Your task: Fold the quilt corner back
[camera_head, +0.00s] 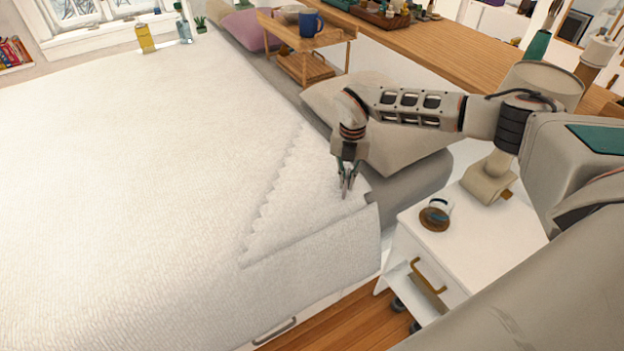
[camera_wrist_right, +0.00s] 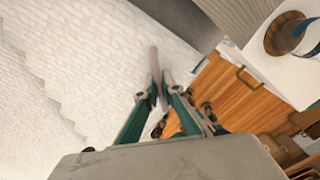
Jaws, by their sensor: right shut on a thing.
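The white textured quilt (camera_head: 130,190) covers most of the bed. Near the pillow a triangular flap (camera_head: 295,205) of it, with a scalloped edge, lies over the rest. My left gripper is not in view.
A beige pillow (camera_head: 395,135) lies behind my right gripper. A white nightstand (camera_head: 475,235) with a small round container (camera_head: 436,213) and a lamp (camera_head: 490,178) stands at right. A wooden tray table (camera_head: 285,35) with a blue mug (camera_head: 311,25) stands at the back.

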